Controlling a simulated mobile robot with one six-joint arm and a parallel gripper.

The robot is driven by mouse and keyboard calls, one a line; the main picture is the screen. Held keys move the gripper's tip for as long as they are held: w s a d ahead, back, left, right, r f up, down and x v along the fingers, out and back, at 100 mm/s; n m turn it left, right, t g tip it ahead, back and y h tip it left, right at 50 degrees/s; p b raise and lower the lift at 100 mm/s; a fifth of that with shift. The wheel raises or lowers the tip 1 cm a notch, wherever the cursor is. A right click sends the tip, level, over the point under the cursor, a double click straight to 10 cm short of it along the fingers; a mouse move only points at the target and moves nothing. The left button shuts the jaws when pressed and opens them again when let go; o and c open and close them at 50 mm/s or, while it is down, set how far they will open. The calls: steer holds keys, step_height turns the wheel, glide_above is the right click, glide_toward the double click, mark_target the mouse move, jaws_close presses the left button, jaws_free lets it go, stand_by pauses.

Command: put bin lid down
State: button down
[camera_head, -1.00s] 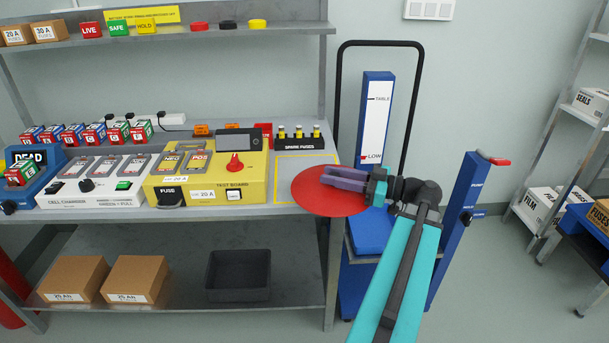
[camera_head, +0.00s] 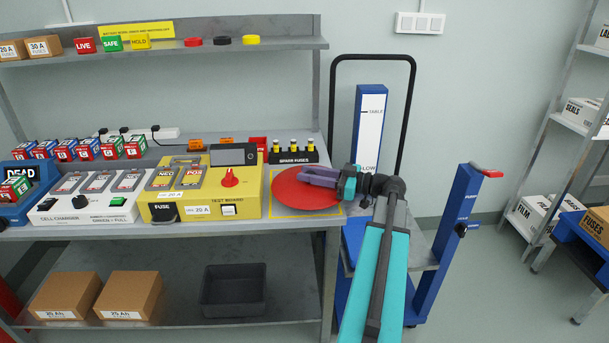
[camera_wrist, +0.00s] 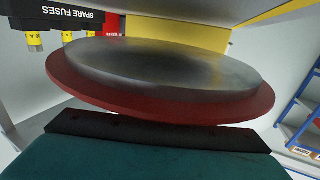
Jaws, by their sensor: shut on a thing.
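The bin lid (camera_head: 302,197) is a round red disc. In the head view it lies flat over the yellow-outlined square (camera_head: 318,216) at the right end of the bench. My gripper (camera_head: 305,175), with purple fingers, reaches in from the right and is shut on the lid. I cannot tell whether the lid touches the bench top. In the wrist view, the lid (camera_wrist: 75,90) shows a red rim and a grey round face (camera_wrist: 160,65) close to the camera.
A yellow test board (camera_head: 205,207) stands just left of the lid. The spare fuses rack (camera_head: 295,157) is behind it. A blue lift trolley with a black handle (camera_head: 411,100) stands to the right. A dark open bin (camera_head: 233,306) sits on the lower shelf.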

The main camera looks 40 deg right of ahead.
steer(key=shift+w+d+f, duration=0.1)
steer(key=shift+w+d, duration=0.25)
steer(key=shift+w, duration=0.5)
steer(key=shift+w+d+f, duration=0.1)
steer(key=shift+w+d, duration=0.2)
steer(key=shift+w, duration=0.55)
steer(key=shift+w+d+f, duration=0.1)
steer(key=shift+w+d, duration=0.25)
steer(key=shift+w, duration=0.5)
steer(key=shift+f+p, duration=0.4)
steer(key=shift+f, duration=1.3)
steer(key=shift+f+b, duration=0.2)
steer(key=shift+b, duration=0.1)
steer(key=c, duration=1.4)
jaws_free()
steer(key=shift+c, duration=0.2)
steer(key=shift+s+r+p, duration=0.15)
steer(key=shift+r+p, duration=0.05)
steer(key=shift+p, duration=0.15)
steer(key=b+v, duration=0.1)
steer(key=v, duration=1.1)
